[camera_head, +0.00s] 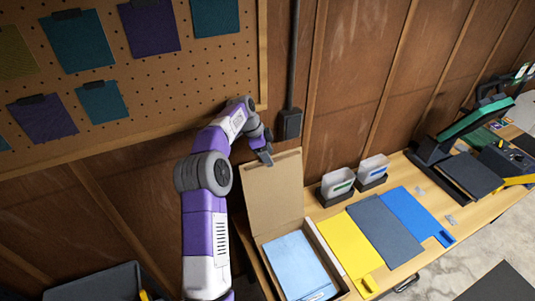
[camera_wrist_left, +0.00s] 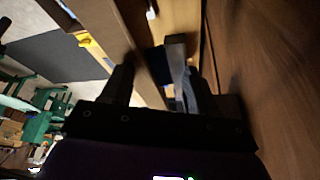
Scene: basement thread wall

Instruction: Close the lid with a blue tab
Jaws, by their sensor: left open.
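An open cardboard box (camera_head: 330,262) stands on the workbench with light blue sheets (camera_head: 296,265) inside. Its brown lid (camera_head: 273,200) stands raised, leaning back toward the wall. No blue tab shows clearly on the lid in the head view; its top edge is partly behind my gripper. My left gripper (camera_head: 265,157) is open at the lid's top edge. In the left wrist view its dark fingers (camera_wrist_left: 180,95) are apart, with a grey piece and a dim bluish patch (camera_wrist_left: 192,92) between them. I cannot tell whether they touch the lid. My right gripper is not in view.
Yellow (camera_head: 346,246), grey (camera_head: 384,228) and blue (camera_head: 415,214) flat sheets lie right of the box. Two small clear bins (camera_head: 338,184) stand behind them. A green-topped press (camera_head: 465,130) is at the far right. A pegboard (camera_head: 160,85) and a conduit (camera_head: 291,60) are on the wall.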

